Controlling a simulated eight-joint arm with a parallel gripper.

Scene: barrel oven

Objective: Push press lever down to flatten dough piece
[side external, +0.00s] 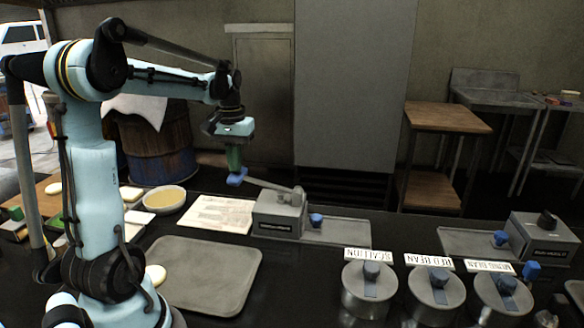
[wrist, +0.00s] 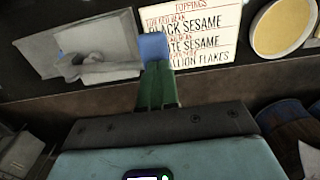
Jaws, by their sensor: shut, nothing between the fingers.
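The dough press (side external: 278,218) is a grey box with a metal lever (side external: 268,186) on top. The lever slopes up to the left from its pivot and ends in a blue grip (side external: 237,176). In the wrist view the press (wrist: 85,48) is at upper left and the blue grip (wrist: 154,46) lies just beyond the fingertips. My gripper (side external: 234,160) has green fingers (wrist: 156,88), shut, pointing down right over the grip. They look to be at or touching it; exact contact is unclear. No dough piece is visible at the press.
A grey tray (side external: 205,300) lies at front left with a pale dough piece (side external: 155,275). A toppings sheet (side external: 217,214) and a bowl (side external: 164,198) are left of the press. Lidded pots (side external: 370,302) stand at front right. A second machine (side external: 540,240) is far right.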

